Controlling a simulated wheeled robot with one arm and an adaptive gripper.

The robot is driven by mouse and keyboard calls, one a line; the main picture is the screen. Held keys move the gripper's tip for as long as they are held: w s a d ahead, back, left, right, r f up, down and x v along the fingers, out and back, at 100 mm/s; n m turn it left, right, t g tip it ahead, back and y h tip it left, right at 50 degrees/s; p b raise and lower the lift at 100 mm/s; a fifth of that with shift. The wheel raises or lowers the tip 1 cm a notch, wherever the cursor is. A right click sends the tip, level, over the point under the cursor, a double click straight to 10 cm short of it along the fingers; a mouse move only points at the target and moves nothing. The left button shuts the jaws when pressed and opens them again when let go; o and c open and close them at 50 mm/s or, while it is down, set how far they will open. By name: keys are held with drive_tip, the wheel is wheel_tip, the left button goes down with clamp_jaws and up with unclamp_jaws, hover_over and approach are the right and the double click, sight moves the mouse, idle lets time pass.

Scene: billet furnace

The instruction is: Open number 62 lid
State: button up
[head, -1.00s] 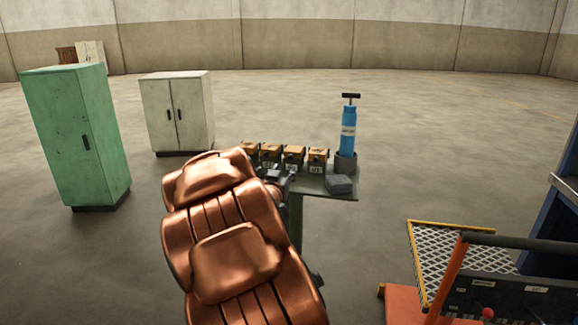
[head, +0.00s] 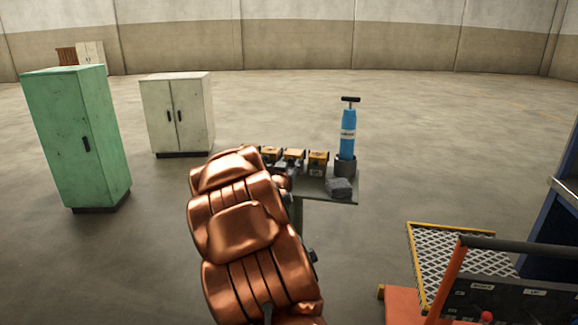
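The right box (head: 318,160), the middle box (head: 293,157) and part of a left box (head: 271,153) show; the rest of the row is hidden behind my copper-coloured arm. The number plates are too small to read, so I cannot tell which is 62. The lids that show look shut. My gripper (head: 284,172) is a small dark shape past the end of my arm, at the front of the boxes, mostly hidden. I cannot tell whether it touches one.
A blue pump-like cylinder (head: 348,135) stands in a dark holder (head: 346,165) on the table's right. A grey block (head: 339,188) lies before it. Green (head: 85,135) and white (head: 178,112) cabinets stand left. An orange-railed platform (head: 460,255) is at right front. Open floor lies behind.

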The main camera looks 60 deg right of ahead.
drive_tip(key=shift+c, duration=0.2)
clamp_jaws()
drive_tip(key=shift+r, duration=0.15)
idle(0.3)
